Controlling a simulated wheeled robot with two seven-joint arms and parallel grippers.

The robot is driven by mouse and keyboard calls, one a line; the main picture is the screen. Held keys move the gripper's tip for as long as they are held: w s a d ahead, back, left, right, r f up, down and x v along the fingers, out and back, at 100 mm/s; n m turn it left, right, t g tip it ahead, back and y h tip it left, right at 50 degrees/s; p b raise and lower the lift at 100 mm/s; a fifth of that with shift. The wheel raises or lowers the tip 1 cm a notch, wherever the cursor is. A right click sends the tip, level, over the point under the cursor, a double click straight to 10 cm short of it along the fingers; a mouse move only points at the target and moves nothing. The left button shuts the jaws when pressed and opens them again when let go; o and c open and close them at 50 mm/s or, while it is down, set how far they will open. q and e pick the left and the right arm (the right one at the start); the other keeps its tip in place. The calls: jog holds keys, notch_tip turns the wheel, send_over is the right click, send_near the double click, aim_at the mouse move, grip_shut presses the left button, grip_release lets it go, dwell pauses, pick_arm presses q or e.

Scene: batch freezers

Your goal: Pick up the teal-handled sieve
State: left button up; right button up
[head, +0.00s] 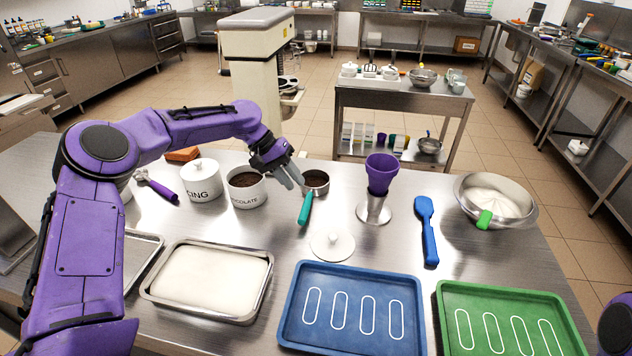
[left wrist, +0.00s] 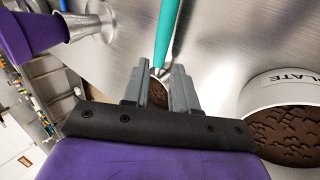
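The teal-handled sieve (head: 315,180) lies on the steel table, its round bowl towards the back and dark brown inside. Its teal handle (head: 305,208) points towards the front. My left gripper (head: 291,177) is just left of the bowl in the head view, pointing down, apparently above the table. In the left wrist view the gripper (left wrist: 160,78) is open, its fingers apart. The handle (left wrist: 166,32) runs away ahead of the fingertips, and part of the bowl (left wrist: 157,94) shows between the fingers. I see no contact. My right gripper is out of view.
A white chocolate pot (head: 246,195) stands close to the left of my gripper. A purple cup (head: 381,172) sits in a metal holder to the right. A white lid (head: 332,245) lies in front of the handle. Blue (head: 352,337) and green trays fill the front.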

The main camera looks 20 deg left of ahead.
aim_at(306, 198)
pick_arm(q)
jog(key=shift+d+f, duration=0.3)
jog(key=shift+f, duration=0.15)
jog(key=p+x, duration=0.1)
jog(key=x, duration=0.4)
jog(key=shift+d+f+p, duration=0.1)
jog(key=shift+f+p, duration=0.3)
grip_shut()
jog(key=shift+r, duration=0.1)
